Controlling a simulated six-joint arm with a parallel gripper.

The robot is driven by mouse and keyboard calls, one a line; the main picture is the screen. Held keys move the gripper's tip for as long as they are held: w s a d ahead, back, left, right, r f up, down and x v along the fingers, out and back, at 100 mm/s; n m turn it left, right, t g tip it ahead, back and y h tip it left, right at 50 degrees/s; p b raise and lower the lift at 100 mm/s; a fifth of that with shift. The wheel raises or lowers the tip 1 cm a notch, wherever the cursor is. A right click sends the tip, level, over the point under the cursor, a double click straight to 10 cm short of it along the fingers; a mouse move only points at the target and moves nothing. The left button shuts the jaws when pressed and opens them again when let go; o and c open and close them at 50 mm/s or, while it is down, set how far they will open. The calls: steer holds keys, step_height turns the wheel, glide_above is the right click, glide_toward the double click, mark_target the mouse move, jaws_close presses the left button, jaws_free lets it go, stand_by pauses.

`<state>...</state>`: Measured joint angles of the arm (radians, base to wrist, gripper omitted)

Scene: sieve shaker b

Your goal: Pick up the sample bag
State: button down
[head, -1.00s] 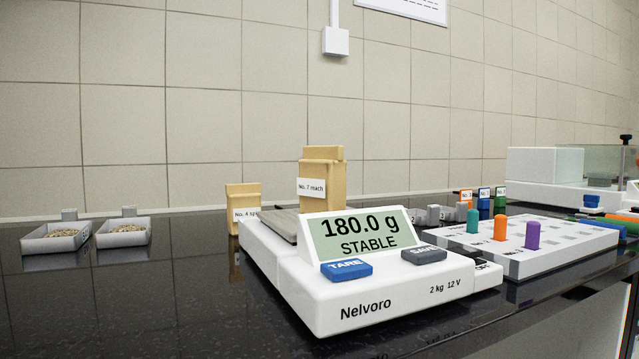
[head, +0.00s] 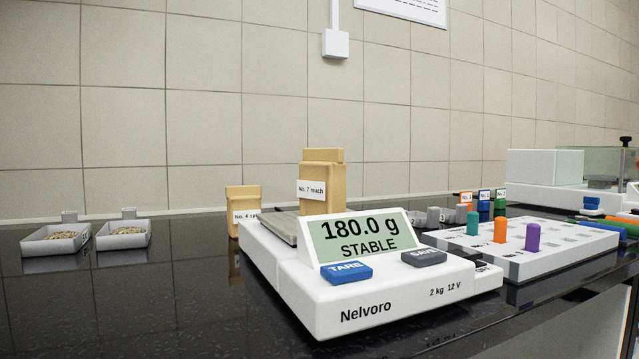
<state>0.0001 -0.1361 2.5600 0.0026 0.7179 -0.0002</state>
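A tan paper sample bag (head: 321,183) with a folded top and a white label, which seems to read "No. 7 mach", stands upright on the pan of the white balance (head: 365,310). The balance display (head: 360,238) reads 180.0 g, STABLE. A second, smaller-looking tan bag (head: 243,202), labelled No. 4 with the rest partly hidden, stands upright on the black bench behind the balance's left side. The balance body hides part of its lower right. My gripper is not in the head view.
A white board (head: 530,262) with coloured pegs stands right of the balance. A glass-sided instrument (head: 560,178) is behind it. The front-left bench is clear.

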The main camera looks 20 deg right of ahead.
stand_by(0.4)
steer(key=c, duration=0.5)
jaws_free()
